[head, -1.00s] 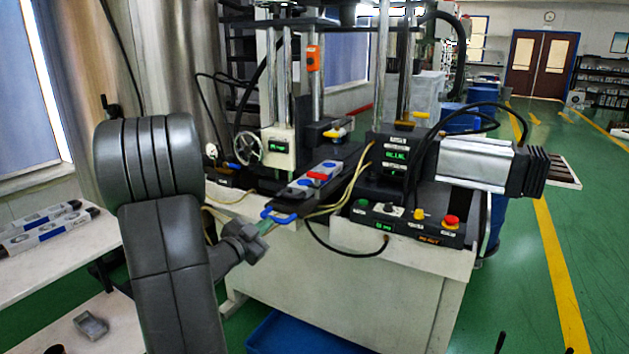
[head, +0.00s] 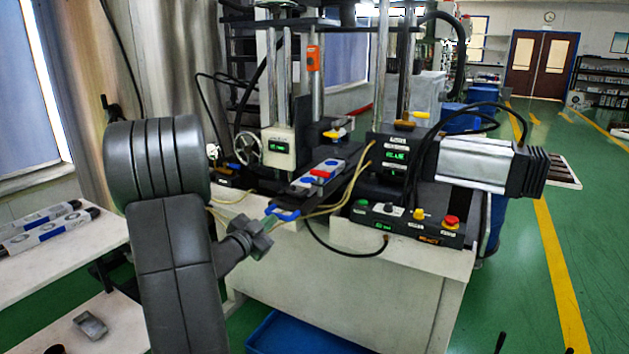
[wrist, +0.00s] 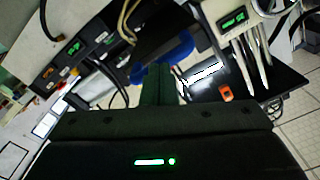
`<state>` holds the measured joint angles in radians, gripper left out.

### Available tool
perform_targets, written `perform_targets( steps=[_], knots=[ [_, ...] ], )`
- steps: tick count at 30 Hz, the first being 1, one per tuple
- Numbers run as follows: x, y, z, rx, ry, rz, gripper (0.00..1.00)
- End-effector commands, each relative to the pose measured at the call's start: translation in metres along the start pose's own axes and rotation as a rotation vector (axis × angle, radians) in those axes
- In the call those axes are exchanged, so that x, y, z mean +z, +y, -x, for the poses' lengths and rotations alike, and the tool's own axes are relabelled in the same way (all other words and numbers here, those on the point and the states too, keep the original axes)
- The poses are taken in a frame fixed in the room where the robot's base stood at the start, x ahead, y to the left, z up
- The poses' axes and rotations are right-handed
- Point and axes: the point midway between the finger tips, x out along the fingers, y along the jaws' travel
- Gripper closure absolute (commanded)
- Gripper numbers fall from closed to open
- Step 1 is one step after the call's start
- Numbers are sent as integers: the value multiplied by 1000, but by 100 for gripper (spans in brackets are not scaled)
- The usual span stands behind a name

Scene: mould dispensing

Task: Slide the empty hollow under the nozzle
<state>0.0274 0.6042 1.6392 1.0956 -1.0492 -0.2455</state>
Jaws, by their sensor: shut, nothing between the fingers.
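The slide (head: 291,196) is a long grey bar with a row of hollows, running from the near edge of the machine back towards the press columns. A red patch (head: 320,173) and blue patches show on its top; which hollow is empty is too small to tell. A blue handle (head: 284,213) is at its near end and shows in the wrist view (wrist: 180,49). My gripper (head: 270,222) is shut with nothing in it, its greenish fingers (wrist: 158,80) at the handle; I cannot tell whether they touch. The nozzle is not clearly visible.
A control box (head: 405,222) with buttons stands right of the slide. A display (head: 396,155) reads "BLUE". Yellowish cables (head: 345,190) run beside the slide. A blue bin (head: 290,333) is on the floor, and a white table (head: 60,250) is at left.

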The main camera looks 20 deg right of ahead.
Motion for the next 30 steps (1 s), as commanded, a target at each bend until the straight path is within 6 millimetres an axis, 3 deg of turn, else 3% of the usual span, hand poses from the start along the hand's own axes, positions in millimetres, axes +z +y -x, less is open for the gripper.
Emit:
perform_targets(
  steps=[30],
  knots=[
    [-1,0,-72,1,2,1,100]
  ],
)
